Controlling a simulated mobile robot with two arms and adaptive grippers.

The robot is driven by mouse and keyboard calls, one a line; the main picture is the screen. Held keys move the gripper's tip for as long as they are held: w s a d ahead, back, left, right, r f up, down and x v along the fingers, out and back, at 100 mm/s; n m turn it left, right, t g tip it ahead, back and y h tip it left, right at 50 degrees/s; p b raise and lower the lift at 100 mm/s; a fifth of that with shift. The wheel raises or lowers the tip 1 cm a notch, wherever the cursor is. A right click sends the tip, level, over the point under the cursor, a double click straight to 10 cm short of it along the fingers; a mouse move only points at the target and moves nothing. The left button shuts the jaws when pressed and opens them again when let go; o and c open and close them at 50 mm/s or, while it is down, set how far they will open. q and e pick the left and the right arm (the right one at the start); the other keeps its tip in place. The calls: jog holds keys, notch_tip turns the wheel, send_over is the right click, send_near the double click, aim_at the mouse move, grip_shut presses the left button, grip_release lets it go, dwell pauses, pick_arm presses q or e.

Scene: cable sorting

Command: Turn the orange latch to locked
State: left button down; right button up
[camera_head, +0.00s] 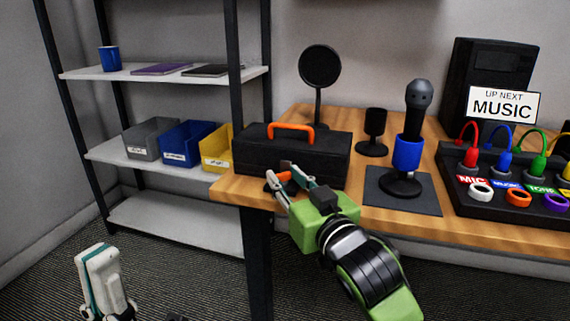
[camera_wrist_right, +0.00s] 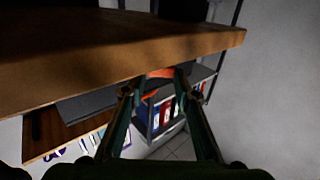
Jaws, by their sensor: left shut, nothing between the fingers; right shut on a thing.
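A black box (camera_head: 290,158) with an orange handle on its lid stands on the left end of the wooden table. The orange latch (camera_head: 284,176) shows at the lower front of the box, partly hidden by my fingers. My right gripper (camera_head: 284,173) is shut on the latch, its arm coming from the lower right. In the right wrist view the orange latch (camera_wrist_right: 160,73) shows between the fingertips. The latch's exact angle is hard to tell. My left gripper (camera_head: 98,260) is shut and empty, low at the left, away from the table.
A microphone with a blue band (camera_head: 408,155) stands on a dark mat right of the box. A round black screen (camera_head: 319,72) and a small black stand (camera_head: 374,130) are behind. A shelf (camera_head: 185,230) with grey, blue and yellow bins is left. A cable panel (camera_head: 500,205) is right.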

jog(key=shift+w+d+n+g+y+p, duration=0.1)
jog(key=shift+n+g+y+p, duration=0.25)
jog(key=shift+y+p, duration=0.2)
jog(key=o, duration=1.1)
jog(key=shift+v, duration=4)
jog(key=shift+f, duration=0.1)
